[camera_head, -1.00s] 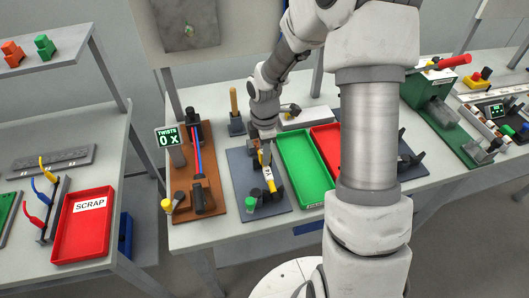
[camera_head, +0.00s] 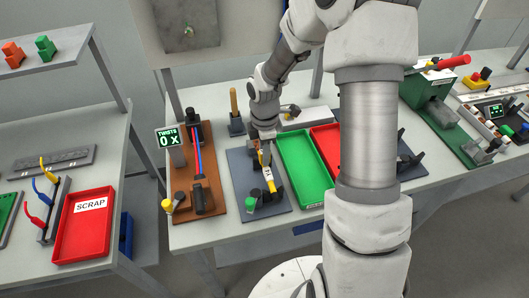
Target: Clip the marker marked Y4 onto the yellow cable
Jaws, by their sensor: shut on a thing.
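My gripper (camera_head: 264,153) points down over the slate-blue board (camera_head: 243,172) on the middle table. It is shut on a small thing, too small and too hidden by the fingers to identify. A yellow piece, seemingly the yellow cable (camera_head: 267,174), runs from under the fingers toward the front of the board. A light patch shows on it, but I cannot read any marking. I cannot tell whether the held thing touches the cable. A green knob (camera_head: 251,203) and dark fixture parts stand at the board's front. The Y4 label is not readable anywhere.
Right of the board lie a green tray (camera_head: 304,191) and a red tray (camera_head: 327,134), the latter partly behind my arm. Left is a brown board (camera_head: 183,208) with red and blue cables and a "TWISTS 0 X" display (camera_head: 169,137). A red SCRAP tray (camera_head: 72,249) sits on the left table.

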